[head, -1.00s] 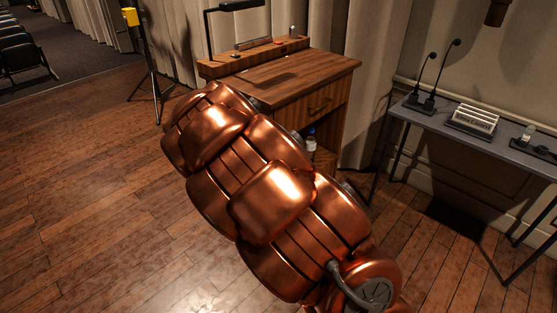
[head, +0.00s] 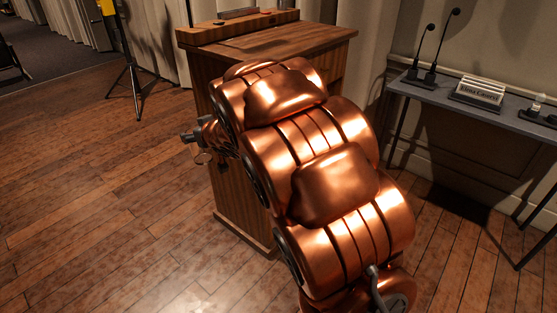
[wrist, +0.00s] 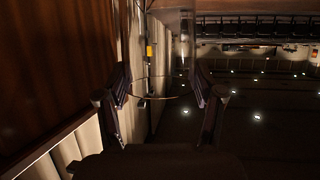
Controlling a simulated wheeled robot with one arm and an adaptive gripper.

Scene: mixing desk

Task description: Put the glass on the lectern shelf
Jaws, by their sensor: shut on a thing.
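My gripper (head: 203,138) shows at the left of my copper arm in the head view, beside the lectern's left side. In the wrist view its two dark fingers (wrist: 160,86) are shut on a clear glass (wrist: 157,97), of which only a thin rim shows. The glass appears faintly below the fingers in the head view (head: 203,158). The wooden lectern (head: 235,205) stands behind my arm, and its side panel looms at the left of the wrist view (wrist: 60,60). The lectern's shelf opening is hidden behind my arm.
A grey side table (head: 450,97) at right holds two microphones (head: 425,60), a name plate (head: 478,92) and small items. A tripod stand (head: 128,75) is at the upper left. The wooden floor (head: 90,220) at left is clear.

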